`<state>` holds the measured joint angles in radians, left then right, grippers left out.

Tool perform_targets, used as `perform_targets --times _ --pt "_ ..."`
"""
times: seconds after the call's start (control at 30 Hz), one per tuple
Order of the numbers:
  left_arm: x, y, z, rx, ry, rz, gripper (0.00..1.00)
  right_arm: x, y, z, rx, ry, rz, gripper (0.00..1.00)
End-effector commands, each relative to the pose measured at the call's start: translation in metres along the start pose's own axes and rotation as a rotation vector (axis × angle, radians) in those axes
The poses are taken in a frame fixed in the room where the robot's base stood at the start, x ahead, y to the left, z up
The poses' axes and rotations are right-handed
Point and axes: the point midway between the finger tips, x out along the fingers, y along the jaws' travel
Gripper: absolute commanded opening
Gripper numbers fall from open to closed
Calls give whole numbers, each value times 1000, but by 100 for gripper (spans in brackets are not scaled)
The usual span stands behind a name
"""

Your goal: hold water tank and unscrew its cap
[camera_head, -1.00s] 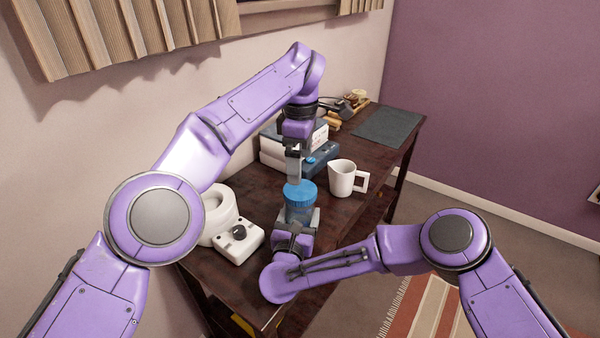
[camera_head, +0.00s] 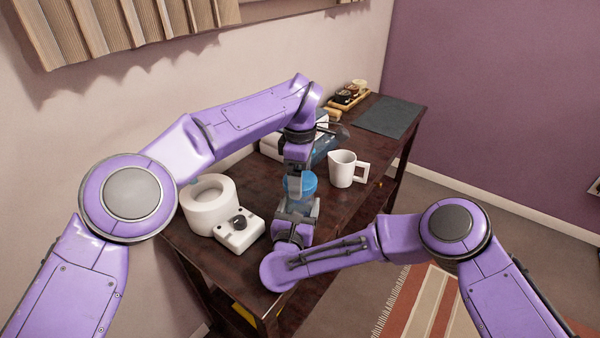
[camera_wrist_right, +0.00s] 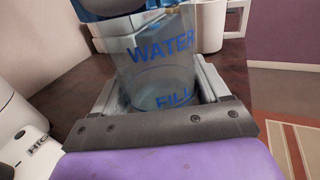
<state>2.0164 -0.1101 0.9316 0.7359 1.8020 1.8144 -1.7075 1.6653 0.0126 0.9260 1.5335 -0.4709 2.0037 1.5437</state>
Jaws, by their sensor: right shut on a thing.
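The water tank (camera_wrist_right: 160,72) is a clear container with blue "WATER" and "FILL" lettering. It stands upright between the fingers of my right gripper (camera_wrist_right: 158,88), which is shut on its sides. The tank's blue cap (camera_head: 308,182) is on top, and its edge also shows at the top of the right wrist view (camera_wrist_right: 108,8). My left gripper (camera_head: 296,186) points down at the cap, with its fingers overlapping it in the head view. Whether they are closed on the cap is hidden. My right gripper also shows low in the head view (camera_head: 297,210).
A white machine (camera_head: 212,205) with a round opening and a dark knob stands left of the tank. A white mug (camera_head: 342,169) stands to the right on the dark table (camera_head: 375,150). Boxes sit behind my left gripper. A grey mat (camera_head: 390,117) and a tray of jars (camera_head: 348,97) lie farther back.

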Motion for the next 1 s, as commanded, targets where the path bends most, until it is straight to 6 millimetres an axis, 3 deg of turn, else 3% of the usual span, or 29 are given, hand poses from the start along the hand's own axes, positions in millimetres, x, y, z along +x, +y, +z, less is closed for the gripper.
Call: perform_targets --times 0.17,1.0 --pt "0 0 0 -188 -1 1 51 0 0 0 0 0 0 0" --pt "-2 2 -2 -2792 -5 3 51 -1 1 0 0 0 3 0"
